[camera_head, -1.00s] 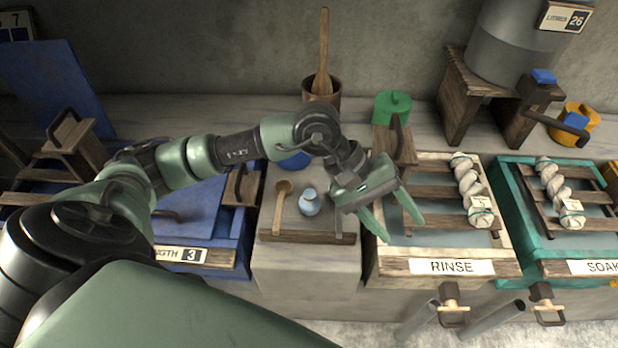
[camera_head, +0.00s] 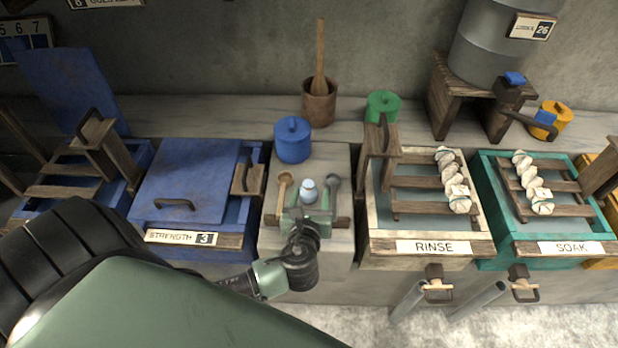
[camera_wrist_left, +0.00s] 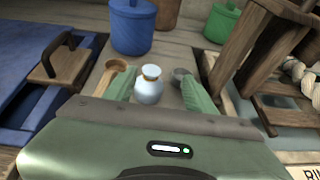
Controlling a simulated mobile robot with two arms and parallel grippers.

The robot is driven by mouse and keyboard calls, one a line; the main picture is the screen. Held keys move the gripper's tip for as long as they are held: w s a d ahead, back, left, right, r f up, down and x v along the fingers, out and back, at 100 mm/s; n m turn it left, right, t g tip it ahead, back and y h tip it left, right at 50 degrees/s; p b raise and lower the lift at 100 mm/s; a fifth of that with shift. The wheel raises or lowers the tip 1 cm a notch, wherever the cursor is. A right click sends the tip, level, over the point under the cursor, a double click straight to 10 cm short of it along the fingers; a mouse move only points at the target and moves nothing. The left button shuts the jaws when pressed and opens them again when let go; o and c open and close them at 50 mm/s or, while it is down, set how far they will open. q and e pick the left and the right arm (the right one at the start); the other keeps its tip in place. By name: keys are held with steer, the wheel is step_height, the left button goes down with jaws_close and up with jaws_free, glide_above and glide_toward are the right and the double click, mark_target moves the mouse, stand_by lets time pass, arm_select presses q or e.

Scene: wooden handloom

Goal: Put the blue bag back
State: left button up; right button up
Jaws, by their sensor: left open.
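The blue bag (camera_head: 308,190) is small, pale blue and round, with a narrow tied neck. In the left wrist view the bag (camera_wrist_left: 149,90) shows between the two green fingers (camera_wrist_left: 157,86), with gaps on both sides. I cannot tell how deep it sits between them. My right gripper is not in view.
A blue covered vat (camera_head: 187,184) lies left; the RINSE vat (camera_head: 433,247) and SOAK vat (camera_head: 566,247) lie right.

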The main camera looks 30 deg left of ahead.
mark_target(308, 188)
arm_select(q)
steer(key=shift+s+a+f+g+y, duration=0.3)
steer(key=shift+s+a+f, duration=0.1)
steer(key=shift+s+f, duration=0.15)
steer(key=shift+w+a+f+n, duration=0.15)
steer(key=shift+a+n, duration=0.1)
steer(key=shift+n, duration=0.05)
steer(key=x, duration=0.7)
steer(key=shift+w+d, duration=0.2)
steer(key=shift+w, duration=0.05)
steer(key=shift+s+d, duration=0.1)
jaws_close()
